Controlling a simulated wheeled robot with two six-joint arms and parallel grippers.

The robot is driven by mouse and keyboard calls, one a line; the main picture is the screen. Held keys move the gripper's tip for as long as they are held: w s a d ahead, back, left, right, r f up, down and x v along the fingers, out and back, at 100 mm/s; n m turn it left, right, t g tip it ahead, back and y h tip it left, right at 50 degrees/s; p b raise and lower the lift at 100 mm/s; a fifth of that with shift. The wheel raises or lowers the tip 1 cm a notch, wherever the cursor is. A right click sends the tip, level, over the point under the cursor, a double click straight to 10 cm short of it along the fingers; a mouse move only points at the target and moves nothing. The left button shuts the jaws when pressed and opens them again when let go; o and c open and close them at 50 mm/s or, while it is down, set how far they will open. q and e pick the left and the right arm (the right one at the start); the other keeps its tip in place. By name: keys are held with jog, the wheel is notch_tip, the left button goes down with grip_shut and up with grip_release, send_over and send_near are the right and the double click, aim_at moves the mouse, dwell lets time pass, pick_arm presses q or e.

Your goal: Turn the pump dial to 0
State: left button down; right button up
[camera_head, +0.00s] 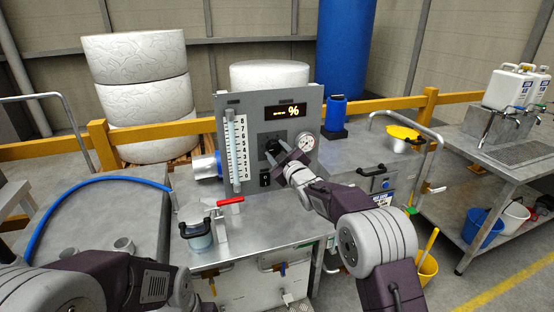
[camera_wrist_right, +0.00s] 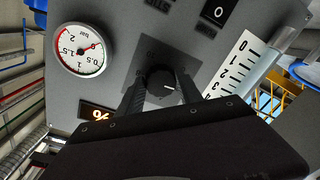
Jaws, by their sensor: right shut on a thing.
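The pump dial (camera_wrist_right: 162,80) is a round black knob on a dark square plate on the grey control panel (camera_head: 222,105). In the head view the dial (camera_head: 272,146) is partly hidden by my right gripper (camera_head: 282,156). In the wrist view my right gripper (camera_wrist_right: 161,90) has one finger on each side of the knob and is shut on it. A short white mark on the knob points to the right in that picture.
The panel's display (camera_head: 285,111) shows dashes and a percent sign. A round bar gauge (camera_wrist_right: 80,50) and a numbered level tube (camera_head: 235,150) flank the dial. A small black switch (camera_head: 265,179) sits below it. A lidded pot with a red-handled valve (camera_head: 230,201) stands in front.

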jog(key=n+b, duration=0.4)
jog(key=shift+f, duration=0.15)
jog(key=shift+r+n+h+b, duration=0.2)
jog(key=shift+n+h+b, duration=0.2)
jog(key=shift+n+b, duration=1.25)
jog(key=shift+n, duration=0.45)
jog(key=o, duration=1.4)
jog(key=shift+c, duration=0.2)
jog(key=shift+s, duration=0.1)
